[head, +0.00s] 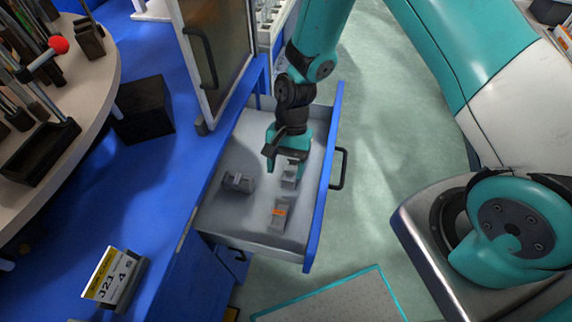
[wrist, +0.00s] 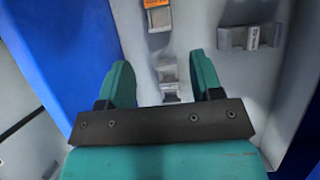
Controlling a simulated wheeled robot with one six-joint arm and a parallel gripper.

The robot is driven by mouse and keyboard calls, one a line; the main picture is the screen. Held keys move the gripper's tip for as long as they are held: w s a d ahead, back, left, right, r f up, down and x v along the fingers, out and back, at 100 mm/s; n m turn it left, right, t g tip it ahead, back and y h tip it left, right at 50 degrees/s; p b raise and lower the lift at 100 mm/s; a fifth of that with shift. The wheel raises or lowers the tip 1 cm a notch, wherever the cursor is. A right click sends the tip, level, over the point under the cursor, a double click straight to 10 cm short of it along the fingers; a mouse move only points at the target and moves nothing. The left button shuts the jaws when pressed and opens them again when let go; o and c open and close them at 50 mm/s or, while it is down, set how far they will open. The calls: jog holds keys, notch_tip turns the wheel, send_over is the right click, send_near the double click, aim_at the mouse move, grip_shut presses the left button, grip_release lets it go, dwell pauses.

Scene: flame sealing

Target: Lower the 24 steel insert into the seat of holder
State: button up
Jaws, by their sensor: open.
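My gripper (head: 287,161) points down into an open grey drawer (head: 222,213), its jaws apart. In the wrist view its teal fingers (wrist: 164,76) stand on either side of a small grey steel insert (wrist: 168,74), with nothing seen gripped. That insert shows in the head view just under the fingers (head: 289,181).
The blue bench (head: 150,215) carries a black block (head: 143,110), a yellow-and-white number card (head: 108,279) and a round tool table (head: 95,75). A framed glass door (head: 215,55) stands behind the drawer.

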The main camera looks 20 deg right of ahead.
aim_at(282, 205)
jog(key=shift+b+x, duration=3.2)
jog(key=shift+x, duration=1.75)
jog(key=c, duration=0.9)
jog(key=shift+r+p, duration=4.6)
jog(key=shift+r, duration=0.4)
jog(key=shift+c, duration=0.2)
